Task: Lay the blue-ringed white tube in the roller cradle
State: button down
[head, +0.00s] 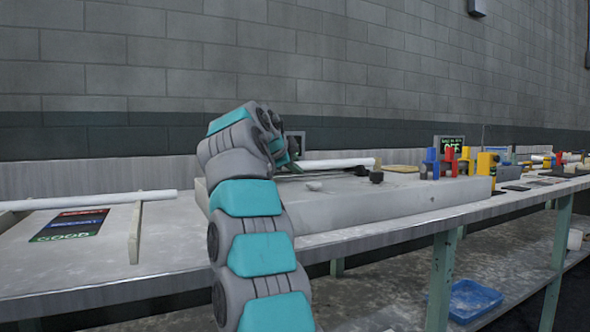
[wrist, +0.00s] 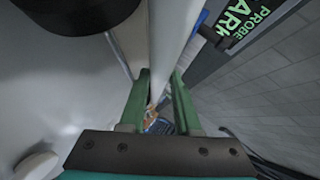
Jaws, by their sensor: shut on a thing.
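My gripper (wrist: 160,102) has its two green fingers on either side of a white tube (wrist: 166,40) in the wrist view and is shut on it. In the head view my gripper (head: 292,158) is mostly behind my own arm, over the raised grey slab. A white tube (head: 338,163) extends right from it, roughly level, above the slab. Another white tube (head: 90,200) lies at the left across low supports. I cannot tell for certain which fixture is the roller cradle.
Blue, red and yellow blocks (head: 448,162) stand on the slab (head: 400,197) to the right, before a small green-lettered screen (head: 449,142). A small dark block (head: 376,177) lies near the tube. A coloured card (head: 70,225) lies on the left bench. A wall runs behind.

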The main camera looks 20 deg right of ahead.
jog(key=shift+f, duration=0.15)
jog(key=c, duration=0.6)
grip_release()
jog(key=v, duration=1.1)
jog(key=shift+w+r+b, duration=0.1)
jog(key=shift+r+b, duration=0.1)
jog(key=shift+b, duration=0.2)
jog(key=shift+s+a+r, duration=0.15)
jog(key=shift+s+a, duration=0.25)
jog(key=shift+r, duration=0.15)
